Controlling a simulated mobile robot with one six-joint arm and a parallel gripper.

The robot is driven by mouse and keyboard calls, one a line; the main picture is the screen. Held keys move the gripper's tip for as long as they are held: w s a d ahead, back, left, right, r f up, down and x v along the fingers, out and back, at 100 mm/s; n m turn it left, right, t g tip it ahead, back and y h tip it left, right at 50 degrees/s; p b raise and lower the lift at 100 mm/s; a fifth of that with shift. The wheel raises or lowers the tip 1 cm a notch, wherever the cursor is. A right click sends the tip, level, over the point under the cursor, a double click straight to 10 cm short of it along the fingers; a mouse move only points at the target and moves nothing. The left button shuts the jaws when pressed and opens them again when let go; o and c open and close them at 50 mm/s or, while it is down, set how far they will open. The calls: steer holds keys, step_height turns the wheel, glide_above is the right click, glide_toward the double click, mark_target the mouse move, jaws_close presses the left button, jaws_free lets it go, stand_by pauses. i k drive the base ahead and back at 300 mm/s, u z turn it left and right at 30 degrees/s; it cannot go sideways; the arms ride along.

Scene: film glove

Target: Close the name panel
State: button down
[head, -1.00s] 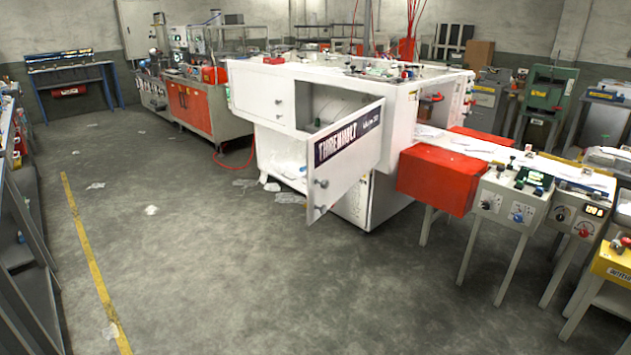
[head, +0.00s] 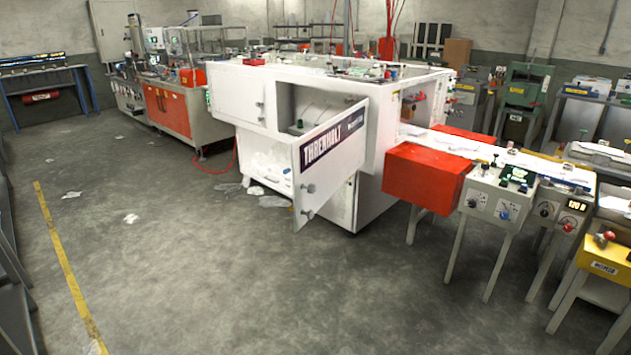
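The name panel (head: 331,165) is a white hinged door with a dark name strip across its top edge. It stands open, swung out from the front of the white machine (head: 237,96). Its hinge side is at the right, and its free edge with a round knob (head: 308,188) points out toward the floor. Behind it the open compartment (head: 300,108) shows, with a small dark object inside. The lower part of the compartment is partly hidden by the panel. My gripper is not in view.
The grey floor (head: 200,270) in front of the machine is mostly clear, with crumpled litter (head: 270,201) near its base. A red box (head: 428,177) and control stands (head: 495,200) block the right side. A yellow line (head: 65,260) runs along the left.

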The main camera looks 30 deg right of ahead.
mark_target(326, 156)
steer(key=i, duration=0.85)
steer(key=u, duration=0.05)
